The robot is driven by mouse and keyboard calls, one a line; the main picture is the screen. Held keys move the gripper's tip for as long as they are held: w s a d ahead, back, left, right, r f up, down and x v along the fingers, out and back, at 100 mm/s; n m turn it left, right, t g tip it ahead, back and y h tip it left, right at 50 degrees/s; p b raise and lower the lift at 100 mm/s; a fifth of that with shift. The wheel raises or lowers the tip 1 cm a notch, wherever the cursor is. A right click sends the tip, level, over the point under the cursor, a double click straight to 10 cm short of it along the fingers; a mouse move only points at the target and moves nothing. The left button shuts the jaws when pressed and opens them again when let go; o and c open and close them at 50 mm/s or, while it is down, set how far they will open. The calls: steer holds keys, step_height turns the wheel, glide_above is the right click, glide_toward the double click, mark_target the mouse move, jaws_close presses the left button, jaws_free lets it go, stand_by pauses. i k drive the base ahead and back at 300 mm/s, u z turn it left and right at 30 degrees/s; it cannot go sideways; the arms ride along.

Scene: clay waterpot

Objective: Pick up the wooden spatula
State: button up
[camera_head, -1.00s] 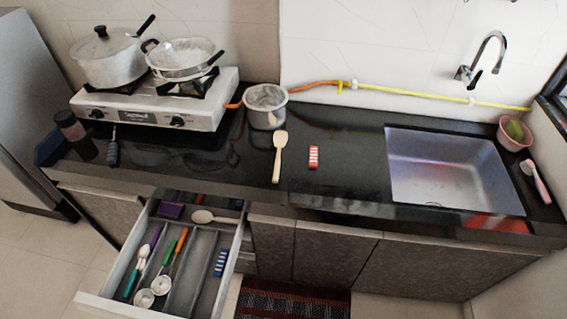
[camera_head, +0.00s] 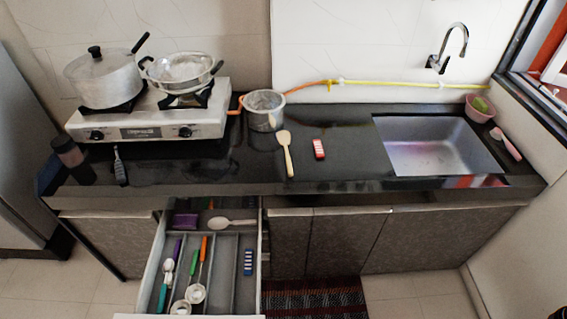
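A light wooden spatula (camera_head: 286,152) lies on the black countertop (camera_head: 350,165), with its broad head toward the wall and its handle toward the front edge. A second light spoon-shaped utensil (camera_head: 231,222) lies crosswise at the back of the open drawer (camera_head: 155,268); I cannot tell whether it is a spoon or a spatula. My gripper is not in view.
A metal pot (camera_head: 264,112) stands just behind the spatula, and a red-and-white item (camera_head: 318,149) lies to its right. The gas stove (camera_head: 150,120) is at left, the sink (camera_head: 435,150) at right. The open drawer juts out below the counter.

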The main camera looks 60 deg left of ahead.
mark_target(284, 137)
steer(key=k, duration=1.85)
steer(key=u, duration=1.4)
steer(key=i, duration=1)
steer(key=z, duration=0.1)
